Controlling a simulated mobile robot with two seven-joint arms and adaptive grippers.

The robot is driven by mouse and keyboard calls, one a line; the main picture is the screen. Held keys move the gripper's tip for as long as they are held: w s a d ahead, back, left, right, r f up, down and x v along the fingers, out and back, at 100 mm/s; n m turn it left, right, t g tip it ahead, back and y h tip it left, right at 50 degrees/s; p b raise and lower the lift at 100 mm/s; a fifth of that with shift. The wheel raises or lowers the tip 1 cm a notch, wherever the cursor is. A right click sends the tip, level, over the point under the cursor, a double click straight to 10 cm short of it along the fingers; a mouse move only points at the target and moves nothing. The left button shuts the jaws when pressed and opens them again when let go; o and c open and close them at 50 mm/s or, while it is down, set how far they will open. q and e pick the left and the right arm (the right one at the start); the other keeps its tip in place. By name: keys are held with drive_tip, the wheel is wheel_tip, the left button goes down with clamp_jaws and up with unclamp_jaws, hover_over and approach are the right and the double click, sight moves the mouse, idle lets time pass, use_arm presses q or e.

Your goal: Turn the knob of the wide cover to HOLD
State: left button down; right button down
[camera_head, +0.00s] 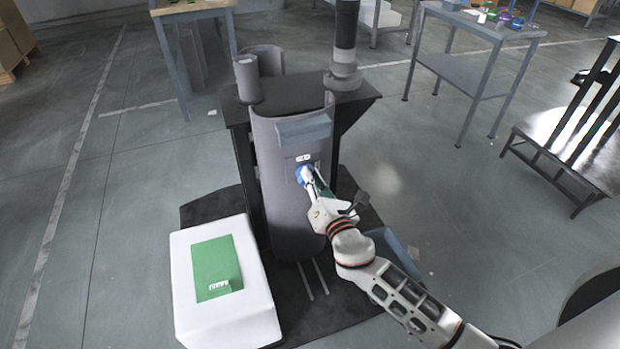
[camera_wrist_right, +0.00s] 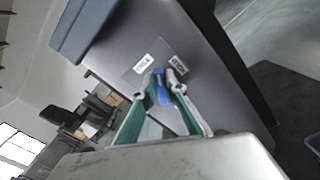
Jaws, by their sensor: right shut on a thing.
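The wide cover (camera_head: 285,215) is a tall grey curved shell standing upright in front of a black stand in the head view. It also fills the middle of the right wrist view (camera_wrist_right: 215,75). A blue knob (camera_head: 300,174) sits on its front below a small white label. My right gripper (camera_head: 307,176) is shut on the knob. My left gripper is out of view.
A white box with a green panel (camera_head: 258,290) stands at the cover's lower left. A blue-grey ledge (camera_head: 304,127) juts from the cover above the knob. A blue bin (camera_head: 398,252) is behind my right forearm.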

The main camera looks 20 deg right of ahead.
drive_tip(key=shift+d+f+m+b, duration=0.2)
drive_tip(key=shift+m+b, duration=0.1)
drive_tip(key=shift+m, duration=1.55)
drive_tip(key=shift+d+f+m+b, duration=0.15)
drive_tip(key=shift+m+b, duration=0.15)
drive_tip(key=shift+m, duration=1.6)
drive_tip(key=shift+d+f+m+b, duration=0.1)
drive_tip(key=shift+f+m+b, duration=0.15)
drive_tip(key=shift+m, duration=1.6)
drive_tip(key=c, duration=2)
unclamp_jaws()
drive_tip(key=shift+c, duration=0.2)
drive_tip(key=shift+a, duration=0.1)
